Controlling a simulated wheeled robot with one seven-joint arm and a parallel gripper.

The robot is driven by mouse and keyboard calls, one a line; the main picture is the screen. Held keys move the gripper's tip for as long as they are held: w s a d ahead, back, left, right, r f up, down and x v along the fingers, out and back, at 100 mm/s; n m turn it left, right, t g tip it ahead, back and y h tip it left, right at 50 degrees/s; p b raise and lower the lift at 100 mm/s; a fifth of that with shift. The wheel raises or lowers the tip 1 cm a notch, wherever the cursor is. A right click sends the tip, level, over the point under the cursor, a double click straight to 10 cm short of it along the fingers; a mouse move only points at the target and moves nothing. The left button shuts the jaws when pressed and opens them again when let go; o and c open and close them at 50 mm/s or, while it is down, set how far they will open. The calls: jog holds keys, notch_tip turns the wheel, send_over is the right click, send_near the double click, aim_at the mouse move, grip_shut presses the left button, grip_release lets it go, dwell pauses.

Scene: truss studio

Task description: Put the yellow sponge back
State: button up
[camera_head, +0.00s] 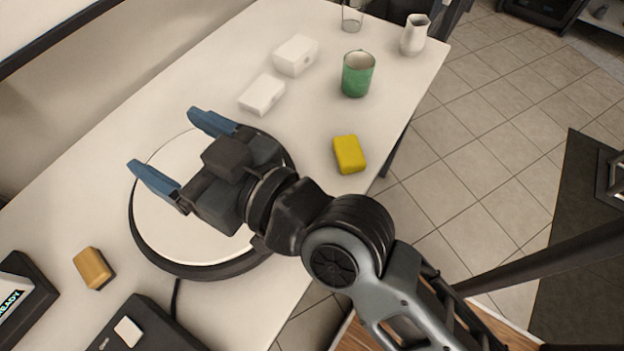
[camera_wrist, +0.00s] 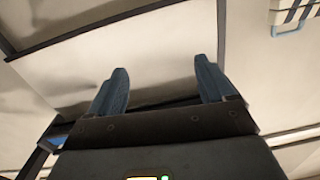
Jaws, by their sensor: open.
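The yellow sponge (camera_head: 349,154) lies on the white table near its right edge, to the right of the round white disc with a dark rim (camera_head: 160,232). My gripper (camera_head: 168,142) is open and empty above the disc, its blue fingers pointing to the upper left, away from the sponge. In the wrist view my gripper (camera_wrist: 160,85) shows two blue fingers spread apart with nothing between them. The sponge is not in the wrist view. Where the sponge belongs cannot be told from these frames.
A green cup (camera_head: 357,75), two white boxes (camera_head: 296,55) (camera_head: 262,94), a white pitcher (camera_head: 415,35) and a glass (camera_head: 352,16) stand farther back. An orange-tan block (camera_head: 93,268) and dark devices (camera_head: 140,327) lie at lower left. The table's right edge (camera_head: 408,118) is close to the sponge.

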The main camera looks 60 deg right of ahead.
jog(key=s+d+f+g, duration=0.1)
jog(key=s+d+f, duration=0.2)
jog(key=s, duration=1)
jog(key=s+d+f+g+h, duration=0.1)
jog(key=s+d+f, duration=0.3)
jog(key=s, duration=0.8)
jog(key=d+g, duration=0.1)
jog(key=d, duration=0.1)
jog(key=shift+s+d+f, duration=0.2)
jog(key=shift+s+d, duration=0.15)
jog(key=shift+a, duration=0.1)
